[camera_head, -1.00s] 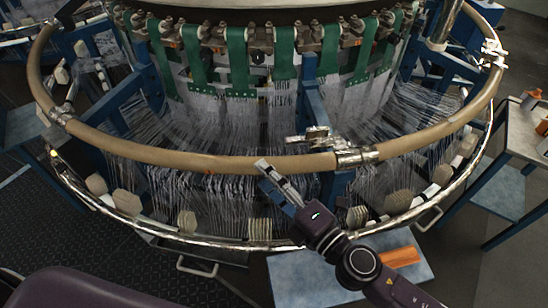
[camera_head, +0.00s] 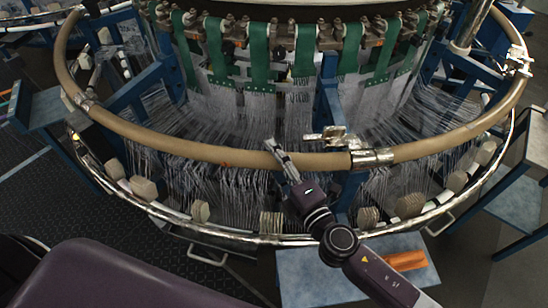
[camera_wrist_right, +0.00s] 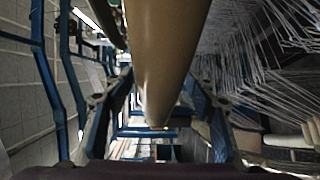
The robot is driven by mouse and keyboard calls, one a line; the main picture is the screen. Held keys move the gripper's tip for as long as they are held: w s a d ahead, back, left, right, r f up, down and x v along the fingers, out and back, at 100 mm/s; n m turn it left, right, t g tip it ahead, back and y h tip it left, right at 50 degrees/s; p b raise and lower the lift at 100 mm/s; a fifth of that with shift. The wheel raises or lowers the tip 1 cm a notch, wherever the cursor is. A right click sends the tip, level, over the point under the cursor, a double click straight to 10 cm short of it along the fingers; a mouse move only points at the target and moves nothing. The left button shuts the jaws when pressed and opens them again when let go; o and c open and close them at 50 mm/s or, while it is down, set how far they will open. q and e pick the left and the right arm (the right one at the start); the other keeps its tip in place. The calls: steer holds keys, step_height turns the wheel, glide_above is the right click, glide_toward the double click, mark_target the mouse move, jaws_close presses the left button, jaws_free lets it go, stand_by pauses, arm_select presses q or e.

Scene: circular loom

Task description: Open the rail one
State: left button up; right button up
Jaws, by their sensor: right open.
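The rail (camera_head: 215,155) is a tan, rounded ring around the front of the circular loom. A metal joint (camera_head: 372,158) and a metal latch-like fitting (camera_head: 328,137) sit on it right of centre. My right gripper (camera_head: 275,148) reaches across the front rail, left of that joint. In the right wrist view, the rail (camera_wrist_right: 160,60) runs lengthwise between the two spread fingers of the right gripper (camera_wrist_right: 157,95). The gripper is open; whether a finger touches the rail cannot be told. My left gripper is not in view.
A lower metal ring (camera_head: 270,240) with pale bobbins (camera_head: 145,188) curves below the rail. White threads (camera_head: 240,130) fill the space behind it. A blue-topped table (camera_head: 515,203) stands at the right.

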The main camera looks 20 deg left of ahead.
jaws_close()
stand_by(0.3)
